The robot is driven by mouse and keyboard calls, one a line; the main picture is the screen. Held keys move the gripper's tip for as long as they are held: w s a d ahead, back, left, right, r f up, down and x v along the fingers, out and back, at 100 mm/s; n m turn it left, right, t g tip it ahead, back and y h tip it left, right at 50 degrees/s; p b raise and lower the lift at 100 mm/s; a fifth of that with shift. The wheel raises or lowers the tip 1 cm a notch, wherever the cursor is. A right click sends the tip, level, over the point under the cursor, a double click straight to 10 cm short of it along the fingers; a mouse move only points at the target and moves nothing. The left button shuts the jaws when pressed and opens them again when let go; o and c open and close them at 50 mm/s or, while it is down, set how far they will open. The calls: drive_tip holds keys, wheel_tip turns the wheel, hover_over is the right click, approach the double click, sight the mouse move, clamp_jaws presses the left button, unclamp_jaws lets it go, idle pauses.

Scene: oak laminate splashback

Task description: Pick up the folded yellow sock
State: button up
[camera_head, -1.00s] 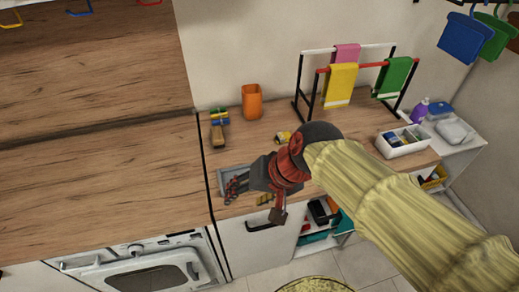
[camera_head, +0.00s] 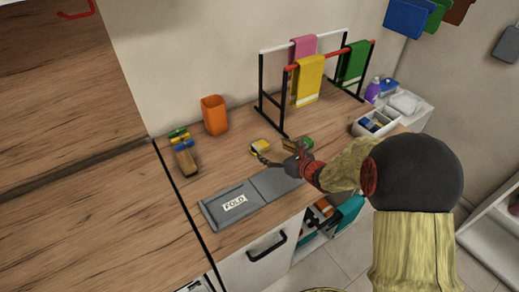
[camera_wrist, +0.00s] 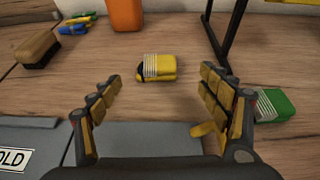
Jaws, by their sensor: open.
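The folded yellow sock (camera_head: 260,146) lies on the wooden counter, just in front of the drying rack's left foot. In the wrist view the yellow sock (camera_wrist: 157,67) has a grey-white striped band at its left and sits ahead of and between my fingers, with no contact. My gripper (camera_head: 282,163) is low over the counter at the right end of the grey folding board. In the wrist view my gripper (camera_wrist: 158,100) has its two fingers wide apart with nothing between them.
A folded green sock (camera_wrist: 275,105) lies right of my right finger. The grey board (camera_head: 225,209) marked FOLD lies in front. A drying rack (camera_head: 259,95) with cloths stands behind. An orange cup (camera_head: 214,115), a brush (camera_head: 185,160) and pegs (camera_head: 179,136) are at left. A white box (camera_head: 366,124) is right.

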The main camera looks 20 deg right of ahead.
sight(261, 146)
drive_tip(key=shift+w+a+f, duration=0.1)
drive_tip(key=shift+w+f, duration=0.2)
drive_tip(key=shift+w, duration=0.1)
drive_tip(key=b+x, duration=0.1)
drive_tip(key=x, duration=0.2)
drive_tip(key=b+x, duration=0.1)
drive_tip(key=x, duration=0.2)
drive_tip(key=shift+s+a, duration=0.15)
drive_tip(key=shift+a, duration=0.25)
drive_tip(key=shift+w+a, duration=0.1)
drive_tip(key=shift+w, duration=0.25)
drive_tip(key=c, duration=0.4)
drive_tip(key=c, duration=0.6)
